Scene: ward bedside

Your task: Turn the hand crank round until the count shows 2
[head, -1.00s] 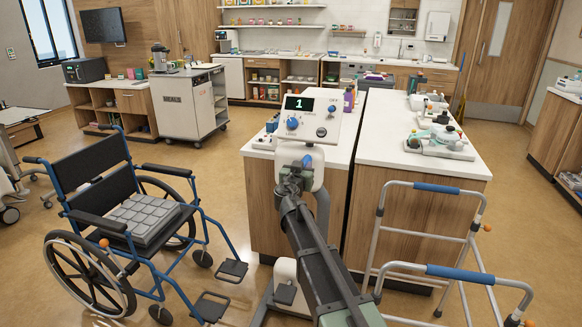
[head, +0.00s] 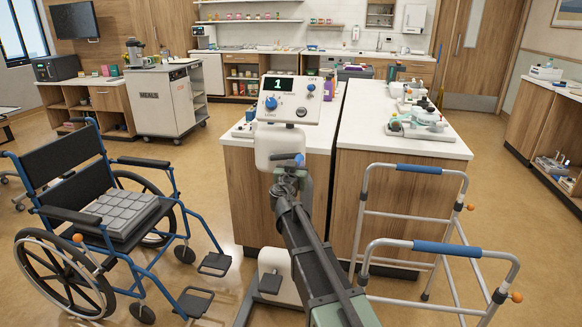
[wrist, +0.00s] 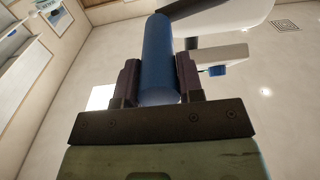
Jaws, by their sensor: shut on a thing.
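The crank machine (head: 289,103) stands in front of the counters, a white panel on a stand. Its green display (head: 279,84) reads 1. A blue crank handle (head: 288,157) shows below the panel, at the front of the white housing. My gripper (head: 290,172) is at this handle, its fingers mostly hidden behind my own wrist in the head view. In the wrist view the blue handle (wrist: 158,60) stands between the two dark fingers of my gripper (wrist: 160,85), which are shut on it.
A wheelchair (head: 90,220) with a grey cushion stands to the left. A walker (head: 415,250) with blue grips stands close on the right. Wooden counters (head: 400,190) are behind the machine. Open floor lies between wheelchair and machine.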

